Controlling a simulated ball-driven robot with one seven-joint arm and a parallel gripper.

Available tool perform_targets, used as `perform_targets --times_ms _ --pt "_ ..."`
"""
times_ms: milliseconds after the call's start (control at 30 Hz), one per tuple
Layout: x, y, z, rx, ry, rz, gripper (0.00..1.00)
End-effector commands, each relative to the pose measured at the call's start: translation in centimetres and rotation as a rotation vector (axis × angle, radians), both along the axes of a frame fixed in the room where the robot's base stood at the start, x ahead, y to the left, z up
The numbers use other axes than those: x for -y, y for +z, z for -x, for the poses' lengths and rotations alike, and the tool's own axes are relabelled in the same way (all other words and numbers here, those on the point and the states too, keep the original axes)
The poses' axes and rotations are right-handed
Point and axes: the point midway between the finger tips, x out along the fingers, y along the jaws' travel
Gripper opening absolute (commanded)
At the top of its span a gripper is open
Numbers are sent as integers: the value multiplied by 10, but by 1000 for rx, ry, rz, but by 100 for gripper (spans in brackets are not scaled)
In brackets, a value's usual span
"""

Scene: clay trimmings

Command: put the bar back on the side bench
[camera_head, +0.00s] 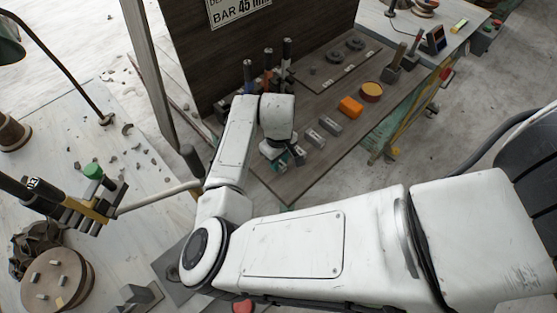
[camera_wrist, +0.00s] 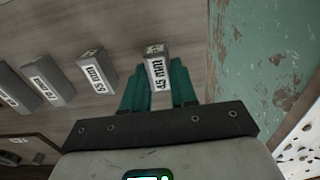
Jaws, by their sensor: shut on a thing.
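My gripper (camera_head: 281,158) is low over the near end of the brown side bench (camera_head: 325,165). In the wrist view its green fingers (camera_wrist: 158,82) are shut on a grey bar (camera_wrist: 157,62) with a white "45 mm" label. The held bar is at the near end of a row of similar bars, close to the bench's edge. I cannot tell whether it touches the bench top. In the head view my gripper hides most of it. The neighbouring labelled bar (camera_wrist: 95,68) lies apart from it to the left. A wall sign (camera_head: 240,10) reads "BAR 45 mm".
A worktable (camera_head: 120,240) with a round board (camera_head: 58,280) and a lamp is at left.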

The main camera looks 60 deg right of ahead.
Motion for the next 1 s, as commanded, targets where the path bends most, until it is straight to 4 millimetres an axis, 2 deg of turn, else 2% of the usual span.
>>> perform_targets --times_ms 100,467,500,767,1000 --pt "0 -8 0 2 1 1 0" --pt "0 -12 0 2 1 1 0" --pt "0 -12 0 2 1 1 29" --pt "-1 -12 0 2 0 1 53" --pt "0 -10 0 2 0 1 53"
